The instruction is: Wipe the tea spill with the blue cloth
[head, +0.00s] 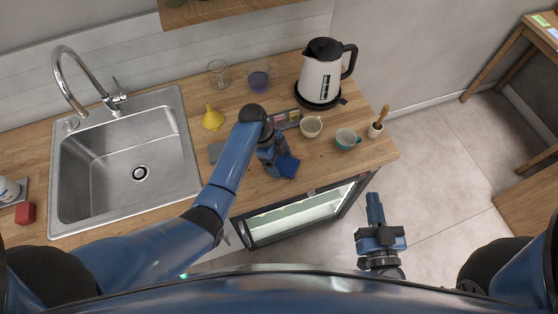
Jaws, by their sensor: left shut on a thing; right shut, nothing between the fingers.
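My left gripper (275,156) is over the wooden counter, shut on the blue cloth (287,166). The cloth is at or just above the counter near its front edge. I cannot tell whether it touches the wood. No tea spill shows clearly; the arm and cloth hide part of the counter there. My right gripper (376,212) is shut and empty, over the floor in front of the counter.
Near the cloth stand a cream cup (311,127), a teal cup (347,139) and a tray of packets (287,119). A kettle (322,72), a yellow funnel (213,118) and a mortar with pestle (377,128) stand around. The sink (130,205) is left.

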